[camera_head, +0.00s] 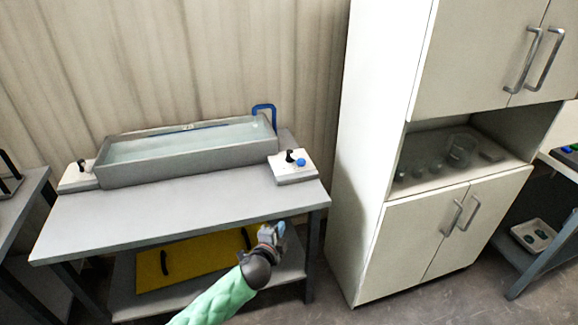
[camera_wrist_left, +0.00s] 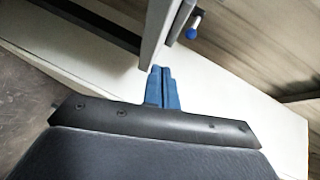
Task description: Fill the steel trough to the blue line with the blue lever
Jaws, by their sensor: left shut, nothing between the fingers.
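The long steel trough (camera_head: 150,173) stands at the back of a grey table and holds pale, clear water. A short blue line (camera_head: 205,127) shows along its far inner wall; the exact gap to the water is hard to tell. A white box (camera_head: 293,176) at the trough's right end carries a black knob and the blue lever (camera_head: 301,162), whose blue ball end also shows in the left wrist view (camera_wrist_left: 193,32). My left gripper (camera_head: 279,231) is shut and empty, in front of the table's front right edge, apart from the lever. Its blue fingertips (camera_wrist_left: 162,70) touch each other.
A blue bent pipe (camera_head: 264,107) rises behind the trough's right end. Another white box (camera_head: 76,179) with a dark lever sits at the left. A yellow panel (camera_head: 200,258) is under the table (camera_head: 190,212), whose front is clear. A white cabinet (camera_head: 365,180) stands at the right.

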